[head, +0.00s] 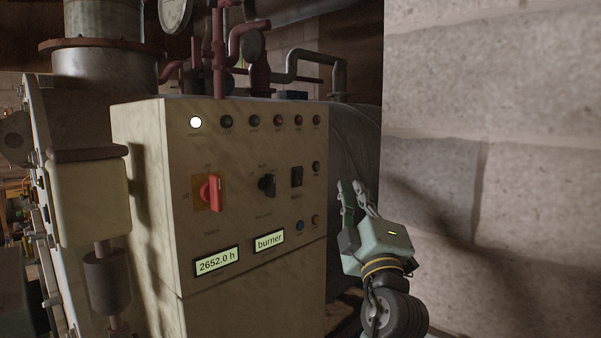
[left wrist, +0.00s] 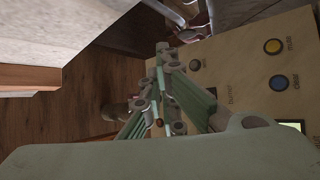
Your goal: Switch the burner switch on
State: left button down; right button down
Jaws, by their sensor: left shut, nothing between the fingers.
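A cream control cabinet (head: 150,200) stands left of centre in the head view. On it, a small black switch (head: 297,177) sits right of a black rotary knob (head: 267,185); its label is too small to read there, and its position cannot be told. In the left wrist view a "burner" label shows on the panel (left wrist: 245,65), and my gripper covers the area beside it. My left gripper (head: 348,184) is shut and empty, just right of the cabinet's edge in the head view. It also shows in the left wrist view (left wrist: 162,50). My right gripper is not in view.
A red rotary switch (head: 213,192), a lit white lamp (head: 195,122) and several unlit lamps are on the panel. Yellow (left wrist: 273,46) and blue (left wrist: 278,82) buttons sit near the gripper. A block wall (head: 500,100) stands at the right. Pipes (head: 300,65) run behind.

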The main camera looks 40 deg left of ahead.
aim_at(299, 177)
pick_arm(q)
jog(key=a+r+p, duration=0.1)
jog(key=a+p, duration=0.4)
jog(key=a, duration=0.3)
jog(key=shift+w+a, duration=0.35)
jog(key=shift+w, duration=0.05)
dwell(0.6)
dwell(0.8)
jog(key=shift+a+b, duration=0.3)
jog(key=shift+a, duration=0.15)
